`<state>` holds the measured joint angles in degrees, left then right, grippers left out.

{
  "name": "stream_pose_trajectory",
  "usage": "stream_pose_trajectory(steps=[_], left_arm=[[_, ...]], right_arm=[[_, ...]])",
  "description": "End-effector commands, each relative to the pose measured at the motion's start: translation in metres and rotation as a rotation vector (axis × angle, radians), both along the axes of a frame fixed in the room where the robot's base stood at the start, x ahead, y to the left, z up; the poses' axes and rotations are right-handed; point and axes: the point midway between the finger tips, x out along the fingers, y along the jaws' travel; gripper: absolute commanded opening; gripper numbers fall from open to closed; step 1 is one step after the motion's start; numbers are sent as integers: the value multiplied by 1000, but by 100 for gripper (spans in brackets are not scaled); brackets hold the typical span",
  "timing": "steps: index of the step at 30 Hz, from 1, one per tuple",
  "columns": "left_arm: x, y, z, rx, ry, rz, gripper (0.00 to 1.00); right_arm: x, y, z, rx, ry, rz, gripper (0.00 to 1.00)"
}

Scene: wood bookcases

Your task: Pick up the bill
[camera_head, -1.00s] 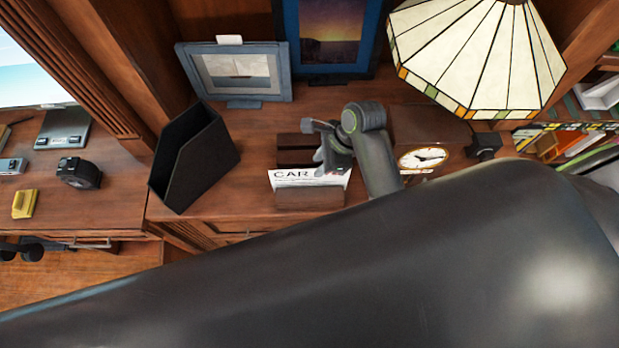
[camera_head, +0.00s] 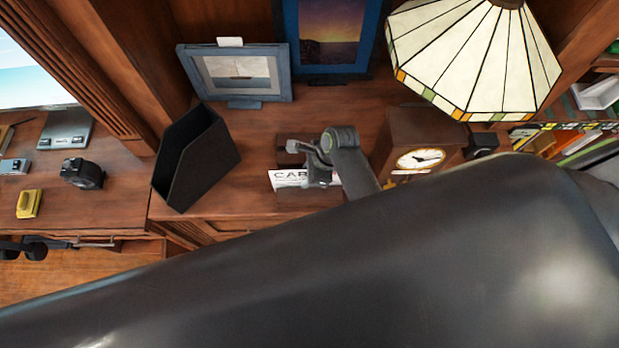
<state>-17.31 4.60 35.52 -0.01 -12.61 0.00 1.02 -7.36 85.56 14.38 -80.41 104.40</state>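The bill, a white paper with the dark letters "CAR" (camera_head: 288,178), stands upright in a small wooden letter holder (camera_head: 309,199) on the desk. My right gripper (camera_head: 318,172) is over the holder, in front of the paper, and covers its right part. I cannot tell whether its fingers touch the paper or are closed on it. My large dark arm link crosses the lower part of the view and hides the front of the desk. My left gripper does not show clearly.
A black file holder (camera_head: 194,165) stands left of the letter holder. A wooden clock (camera_head: 420,130) and a stained-glass lamp (camera_head: 475,60) stand to the right. Framed pictures (camera_head: 236,73) are behind. Bare desk lies between the file holder and the letter holder.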

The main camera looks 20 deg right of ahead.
Motion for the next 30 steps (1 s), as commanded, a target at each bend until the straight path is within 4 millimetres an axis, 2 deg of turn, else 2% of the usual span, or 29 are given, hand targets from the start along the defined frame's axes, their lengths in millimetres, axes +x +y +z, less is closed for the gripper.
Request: stream_pose_trajectory(steps=[6,12,13,25,30], left_arm=[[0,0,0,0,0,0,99],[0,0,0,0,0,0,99],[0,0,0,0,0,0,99],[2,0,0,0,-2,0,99],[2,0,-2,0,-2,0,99]], right_arm=[[0,0,0,0,0,0,28],[0,0,0,0,0,0,2],[0,0,0,0,0,0,0],[0,0,1,1,0,0,0],[1,1,8,2,-1,0,0]])
